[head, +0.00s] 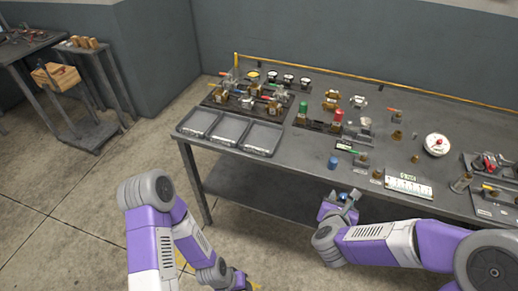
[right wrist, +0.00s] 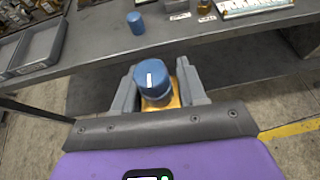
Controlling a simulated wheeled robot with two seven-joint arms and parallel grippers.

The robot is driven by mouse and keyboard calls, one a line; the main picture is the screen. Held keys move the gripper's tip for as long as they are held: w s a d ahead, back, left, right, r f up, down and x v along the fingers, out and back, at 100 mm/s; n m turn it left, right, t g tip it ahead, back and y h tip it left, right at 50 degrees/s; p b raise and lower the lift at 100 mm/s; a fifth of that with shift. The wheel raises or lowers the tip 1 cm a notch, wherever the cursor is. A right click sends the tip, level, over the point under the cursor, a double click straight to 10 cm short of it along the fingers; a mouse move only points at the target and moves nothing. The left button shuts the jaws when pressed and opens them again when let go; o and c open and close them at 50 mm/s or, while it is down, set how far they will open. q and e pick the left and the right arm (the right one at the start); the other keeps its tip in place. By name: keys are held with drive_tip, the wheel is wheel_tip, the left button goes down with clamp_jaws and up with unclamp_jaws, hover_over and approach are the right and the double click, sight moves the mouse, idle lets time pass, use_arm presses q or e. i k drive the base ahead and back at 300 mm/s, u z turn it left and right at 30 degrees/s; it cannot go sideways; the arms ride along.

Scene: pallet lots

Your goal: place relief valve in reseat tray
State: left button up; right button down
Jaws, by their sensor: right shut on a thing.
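My right gripper (head: 346,198) is shut on a relief valve (right wrist: 152,80) with a blue cap and a brass body. In the right wrist view the jaws (right wrist: 158,92) close on both sides of it, and its lower part is hidden. It is held off the table, in front of the front edge. Three shallow grey trays lie side by side at the table's left end: left tray (head: 198,122), middle tray (head: 229,129), right tray (head: 262,138). I cannot read which is the reseat tray. My left arm is low at the left; its gripper is not visible.
A second blue-capped part (head: 332,161) stands near the table's front edge, also in the right wrist view (right wrist: 136,22). A rack of valves (head: 245,94) stands behind the trays. A white display panel (head: 408,186) and a round gauge (head: 437,145) are at right. The trays look empty.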

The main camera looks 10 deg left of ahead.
sight(229, 131)
drive_tip(key=z, duration=0.25)
drive_tip(key=k, duration=0.5)
drive_tip(key=u, duration=0.8)
drive_tip(key=i, duration=0.7)
drive_tip(key=u, duration=0.4)
drive_tip(key=i, duration=0.8)
drive_tip(key=z, duration=0.25)
